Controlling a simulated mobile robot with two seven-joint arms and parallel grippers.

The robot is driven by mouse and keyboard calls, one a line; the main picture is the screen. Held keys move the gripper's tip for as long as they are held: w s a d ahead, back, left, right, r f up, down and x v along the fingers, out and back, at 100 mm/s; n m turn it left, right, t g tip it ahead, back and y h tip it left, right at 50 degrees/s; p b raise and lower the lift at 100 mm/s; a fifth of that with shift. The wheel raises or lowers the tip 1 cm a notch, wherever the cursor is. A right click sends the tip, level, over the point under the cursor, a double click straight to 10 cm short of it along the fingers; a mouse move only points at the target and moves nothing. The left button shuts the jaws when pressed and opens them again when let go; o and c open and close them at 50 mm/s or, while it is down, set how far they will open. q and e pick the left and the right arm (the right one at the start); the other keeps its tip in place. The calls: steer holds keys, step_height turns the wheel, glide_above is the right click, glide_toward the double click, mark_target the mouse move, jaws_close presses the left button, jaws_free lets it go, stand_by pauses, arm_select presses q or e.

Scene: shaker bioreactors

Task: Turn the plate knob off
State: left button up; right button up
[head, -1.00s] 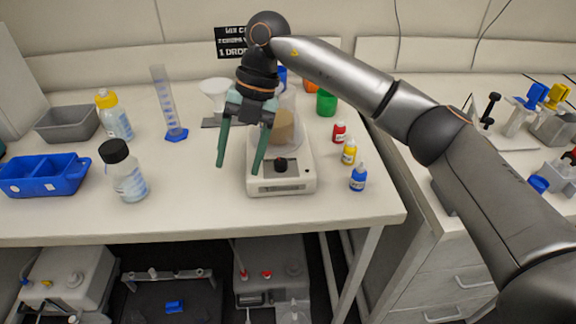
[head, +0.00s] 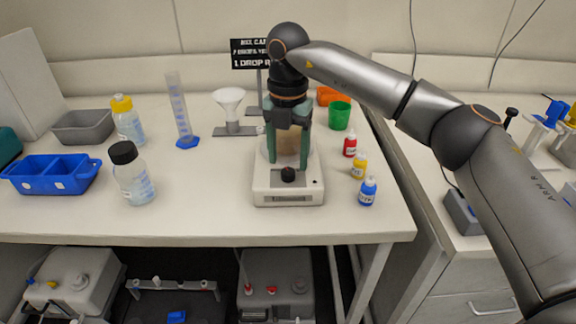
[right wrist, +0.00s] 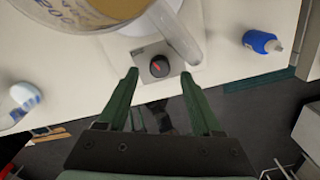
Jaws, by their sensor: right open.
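The white plate (head: 262,190) stands on the bench with a glass beaker (head: 288,145) of tan liquid on top. Its black knob (head: 288,174) is on the front face, above a small display. In the right wrist view the knob (right wrist: 159,67) shows a red mark, and the beaker (right wrist: 95,12) fills the upper left. My right gripper (head: 288,163) is open and empty, its green fingers pointing down in front of the beaker. In the right wrist view the knob lies between and just beyond the fingertips (right wrist: 160,75). Contact cannot be told. My left gripper is not in view.
Red (head: 350,144), yellow (head: 359,166) and blue (head: 368,191) dropper bottles stand right of the plate. A black-capped bottle (head: 131,175) and a blue tray (head: 50,174) stand left. A funnel stand (head: 235,128) is behind. Bench is clear between the black-capped bottle and plate.

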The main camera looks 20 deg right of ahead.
mark_target(288, 174)
steer(key=shift+f, duration=1.5)
steer(key=shift+c, duration=0.3)
jaws_close()
